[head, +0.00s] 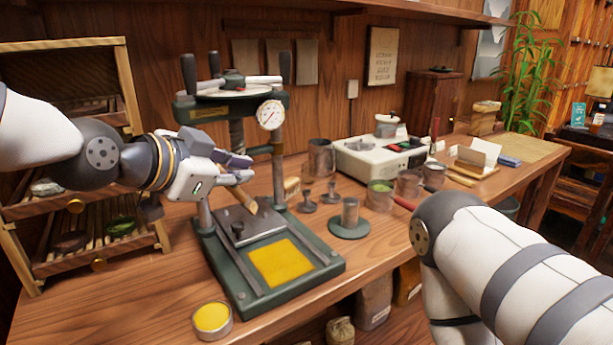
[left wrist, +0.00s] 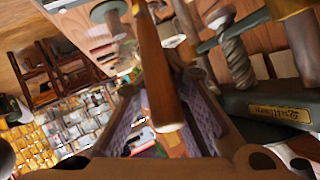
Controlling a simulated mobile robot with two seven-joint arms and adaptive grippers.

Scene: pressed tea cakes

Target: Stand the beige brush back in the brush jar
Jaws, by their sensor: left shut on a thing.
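My left gripper (head: 243,171) is shut on a tan, wooden-looking stick, which I take to be the beige brush (head: 240,198). It is held tilted, above the green press base. In the left wrist view the brush handle (left wrist: 158,75) runs between the two finger pads; its bristles are not clear. A metal cup (head: 433,176) at the back right seems to have a red-handled tool upright in it and may be the brush jar; other similar cups stand near, so I cannot be sure. My right arm is at the right, its gripper out of view.
The press (head: 228,262) with a yellow plate stands under my left gripper. A yellow tin (head: 212,320) is at the front edge.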

